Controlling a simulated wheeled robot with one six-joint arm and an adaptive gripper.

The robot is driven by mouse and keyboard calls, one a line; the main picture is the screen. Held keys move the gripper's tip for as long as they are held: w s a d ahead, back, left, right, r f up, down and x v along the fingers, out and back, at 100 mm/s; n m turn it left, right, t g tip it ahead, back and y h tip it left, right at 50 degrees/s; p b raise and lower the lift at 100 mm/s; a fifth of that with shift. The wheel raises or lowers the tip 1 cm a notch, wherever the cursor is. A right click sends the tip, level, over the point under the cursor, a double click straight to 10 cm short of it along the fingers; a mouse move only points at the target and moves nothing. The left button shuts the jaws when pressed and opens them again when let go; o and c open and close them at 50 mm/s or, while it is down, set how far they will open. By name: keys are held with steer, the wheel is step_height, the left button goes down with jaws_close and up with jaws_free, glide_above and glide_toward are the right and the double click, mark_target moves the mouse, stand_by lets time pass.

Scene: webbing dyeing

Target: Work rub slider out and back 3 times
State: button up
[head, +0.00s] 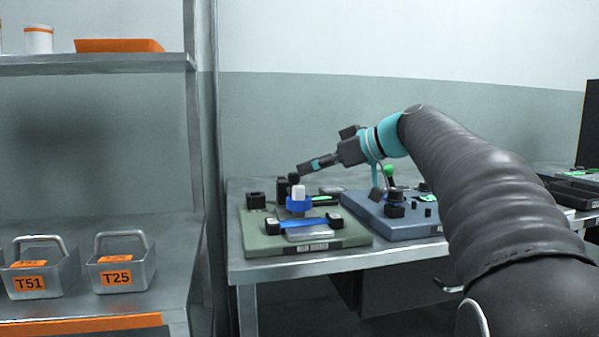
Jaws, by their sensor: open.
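The rub device is a green-grey base plate (258,243) on the metal table. On it a blue collar (298,203) with a pale upright peg stands over a flat plate, and a blue strip (300,225) runs between two black clamps. I take the collar and peg to be the rub slider, but its label cannot be read. My gripper (296,178) reaches in from the right and is just above and behind the peg. It is open. Whether its fingers touch the peg is too small to tell.
A blue-grey device (385,228) with black knobs and a green button stands close on the right. Metal baskets labelled T51 (30,283) and T25 (115,277) sit on the left shelf. A shelf post (200,150) rises left of the table.

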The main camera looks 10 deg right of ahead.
mark_target(295, 173)
steer(key=v, duration=0.6)
steer(key=shift+s+d, duration=0.1)
steer(key=x, duration=1.2)
steer(key=shift+r+p, duration=0.1)
steer(key=shift+p, duration=0.25)
jaws_close()
